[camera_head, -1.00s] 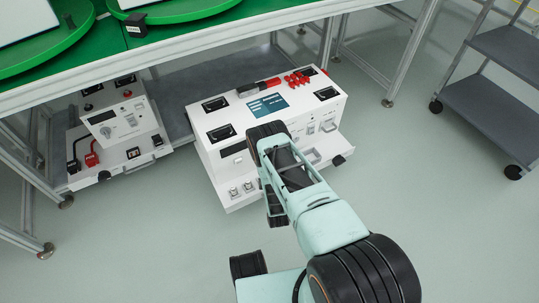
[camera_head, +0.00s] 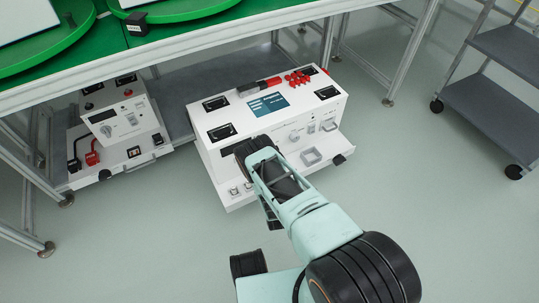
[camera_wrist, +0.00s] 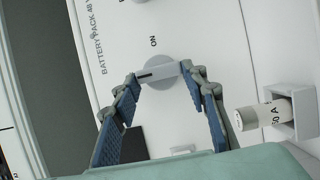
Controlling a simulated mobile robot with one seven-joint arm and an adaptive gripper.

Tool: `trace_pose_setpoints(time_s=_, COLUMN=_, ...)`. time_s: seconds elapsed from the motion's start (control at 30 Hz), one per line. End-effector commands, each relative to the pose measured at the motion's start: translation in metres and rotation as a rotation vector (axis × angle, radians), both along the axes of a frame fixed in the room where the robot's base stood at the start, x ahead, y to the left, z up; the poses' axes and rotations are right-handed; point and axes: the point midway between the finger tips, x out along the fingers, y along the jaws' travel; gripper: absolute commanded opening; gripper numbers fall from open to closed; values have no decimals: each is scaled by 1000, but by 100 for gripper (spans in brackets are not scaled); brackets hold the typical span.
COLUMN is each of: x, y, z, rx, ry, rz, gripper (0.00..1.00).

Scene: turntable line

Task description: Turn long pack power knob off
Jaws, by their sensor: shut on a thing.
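The long pack (camera_head: 215,160) is the wide white box on the floor in front of the table in the head view. In the wrist view its power knob (camera_wrist: 157,84) is a round grey dial with a raised bar and a black pointer line toward picture left. The word ON is printed above the dial in the picture, and the pointer is not toward it. My gripper (camera_wrist: 160,74) is shut on the knob's bar, one blue-padded finger at each end. In the head view my gripper (camera_head: 258,150) is at the pack's front and hides the knob.
A smaller white unit (camera_head: 122,120) with red and black plugs stands left. In the wrist view a white cylinder marked 50 A (camera_wrist: 262,117) sits in a holder close to the right finger. A table frame (camera_head: 170,60) stands above, a grey cart (camera_head: 505,100) right.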

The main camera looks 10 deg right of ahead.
Motion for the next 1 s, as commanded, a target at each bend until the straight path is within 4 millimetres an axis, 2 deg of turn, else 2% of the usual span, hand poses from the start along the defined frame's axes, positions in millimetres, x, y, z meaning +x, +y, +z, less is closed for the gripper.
trace_pose_setpoints(time_s=0.03, x=2, y=1, z=2, rx=-1, ry=-5, rz=3, gripper=44)
trace_pose_setpoints(time_s=0.17, x=2, y=1, z=1, rx=0, ry=-3, rz=2, gripper=58)
trace_pose_setpoints(time_s=0.43, x=1, y=0, z=1, rx=0, ry=-1, rz=1, gripper=58)
trace_pose_setpoints(time_s=0.57, x=1, y=1, z=7, rx=0, ry=-2, rz=1, gripper=58)
trace_pose_setpoints(time_s=0.67, x=2, y=1, z=17, rx=0, ry=-2, rz=2, gripper=58)
trace_pose_setpoints(time_s=0.83, x=2, y=1, z=48, rx=-2, ry=-9, rz=2, gripper=58)
trace_pose_setpoints(time_s=0.93, x=4, y=0, z=67, rx=-4, ry=-13, rz=-1, gripper=65)
trace_pose_setpoints(time_s=1.0, x=4, y=-1, z=79, rx=-5, ry=-16, rz=-2, gripper=65)
